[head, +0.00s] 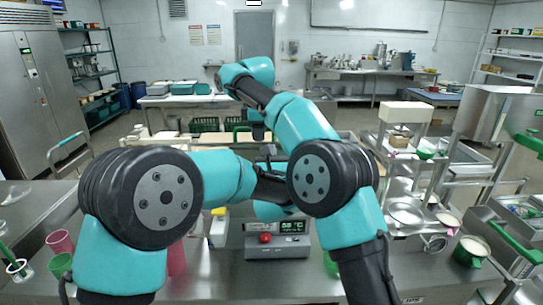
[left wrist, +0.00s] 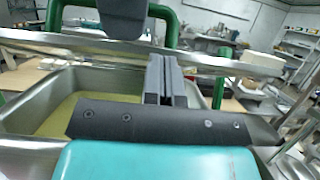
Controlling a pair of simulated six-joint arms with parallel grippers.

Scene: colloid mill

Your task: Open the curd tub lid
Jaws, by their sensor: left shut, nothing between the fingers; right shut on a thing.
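The steel curd tub (left wrist: 18,108) is below the left wrist camera, with pale yellow-green contents (left wrist: 105,101) showing. A thin steel lid (left wrist: 220,62) with a green handle (left wrist: 54,38) shows nearly edge-on above it, so the tub is at least partly uncovered. My right gripper (head: 258,131) points down at the back of the counter in the head view. It also shows as a dark block in the left wrist view (left wrist: 122,18), shut at the lid's green handle. My left gripper (left wrist: 168,82) is shut and empty, close to the lid's edge; contact is unclear. My arms hide most of the tub in the head view.
A grey control box (head: 278,247) with a red button stands in front of the arms. Pink cups (head: 60,243) stand at the left. A steel rack (head: 403,170) and green-handled steel equipment (head: 520,245) stand at the right.

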